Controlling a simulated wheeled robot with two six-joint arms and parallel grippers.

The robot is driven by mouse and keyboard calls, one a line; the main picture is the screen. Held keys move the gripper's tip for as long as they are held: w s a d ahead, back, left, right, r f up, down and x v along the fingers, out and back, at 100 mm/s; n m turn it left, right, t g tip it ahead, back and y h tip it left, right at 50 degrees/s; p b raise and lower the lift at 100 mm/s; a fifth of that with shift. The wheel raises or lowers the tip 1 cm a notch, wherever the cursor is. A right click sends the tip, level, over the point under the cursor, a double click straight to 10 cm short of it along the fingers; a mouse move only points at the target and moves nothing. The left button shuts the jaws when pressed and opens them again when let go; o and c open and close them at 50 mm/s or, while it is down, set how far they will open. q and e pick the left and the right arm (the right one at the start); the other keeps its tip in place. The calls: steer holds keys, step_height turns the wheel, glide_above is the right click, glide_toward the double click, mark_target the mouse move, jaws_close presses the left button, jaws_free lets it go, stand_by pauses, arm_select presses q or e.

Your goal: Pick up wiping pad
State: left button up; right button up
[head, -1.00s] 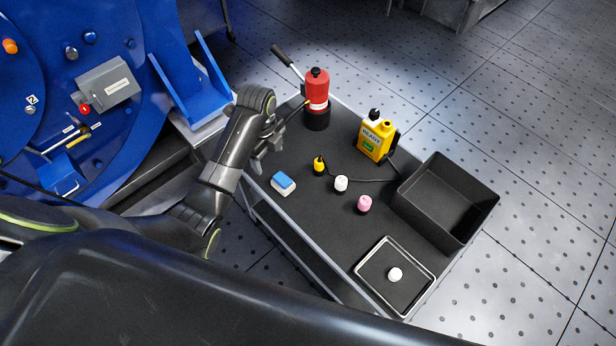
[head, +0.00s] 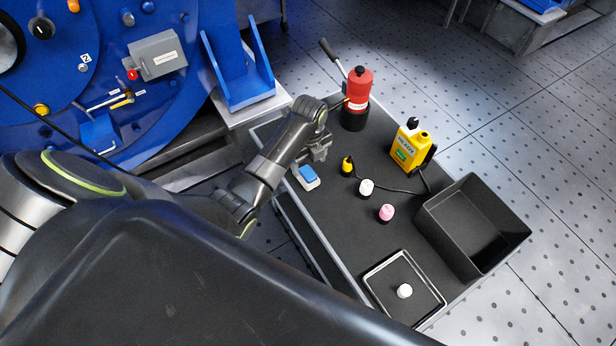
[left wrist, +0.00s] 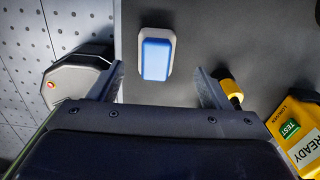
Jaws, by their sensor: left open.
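The wiping pad (head: 307,177) is a small block with a blue top and a white base. It lies on the dark cart top near its left edge. In the left wrist view the pad (left wrist: 156,56) lies beyond the fingertips, a little left of the middle of the gap. My left gripper (head: 318,152) is just behind the pad in the head view. In the left wrist view the left gripper (left wrist: 160,84) is open and empty, with a finger on each side. My right gripper is not in view.
Close by stand a yellow-and-black item (head: 347,166), a white-capped item (head: 366,187), a pink-capped item (head: 386,212), a red cylinder (head: 358,88) and a yellow READY unit (head: 408,148). A black bin (head: 432,222) and a tray (head: 382,290) occupy the cart's near right end.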

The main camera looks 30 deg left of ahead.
mark_target(308, 172)
arm_select(q)
steer(key=f, duration=0.5)
steer(key=shift+s+f, duration=0.15)
steer(key=shift+s, duration=0.15)
steer(key=c, duration=1.1)
step_height(308, 172, up, 10)
steer(key=shift+r+p, duration=0.1)
steer(key=shift+p, duration=0.35)
steer(key=o, duration=0.4)
steer(key=shift+c, duration=1.4)
